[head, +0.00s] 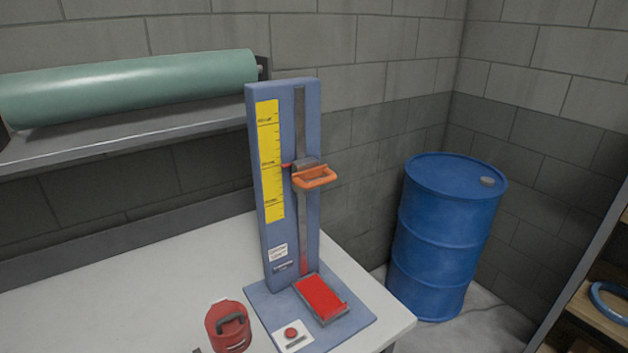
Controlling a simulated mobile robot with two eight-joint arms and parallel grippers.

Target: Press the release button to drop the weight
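A blue drop-test stand (320,215) stands upright near the right end of the white table (150,290). A yellow scale (270,160) runs down the left of its column. A grey carriage with an orange handle (315,178) sits partway up the dark slot. A red pad (320,298) in a grey frame lies on the base below it. A red button (291,333) on a white plate is at the base's front left corner. A red object with a dark handle (229,326) stands on the table left of the button. Neither of my grippers shows.
A blue barrel (446,235) stands on the floor right of the table. A grey shelf (140,135) on the back wall carries a green cylinder (130,86). A wooden rack (600,310) is at the right edge. The table's left part is clear.

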